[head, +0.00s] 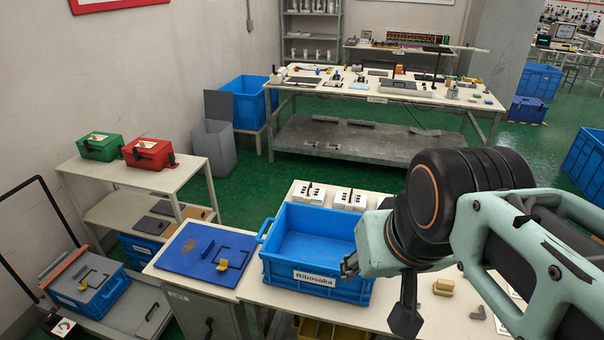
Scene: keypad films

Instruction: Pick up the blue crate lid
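A flat blue lid (191,254) lies on the white work table, left of the open blue crate (318,281). A thin dark handle-like outline, a small yellow piece and a brownish patch show on top of the lid. The crate is labelled "Ribosaka" and appears empty inside. My arm comes in from the right, and the visible end of my gripper (349,266) is in front of the crate's right side in the picture, apart from the lid. Its fingers are mostly hidden by the wrist, so their opening cannot be made out.
Small white boxes (350,199) stand behind the crate. Tan blocks (443,287) lie to its right. A side table with a green case (100,146) and a red case (148,154) stands at the left. Another lidded blue crate (91,287) sits lower left.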

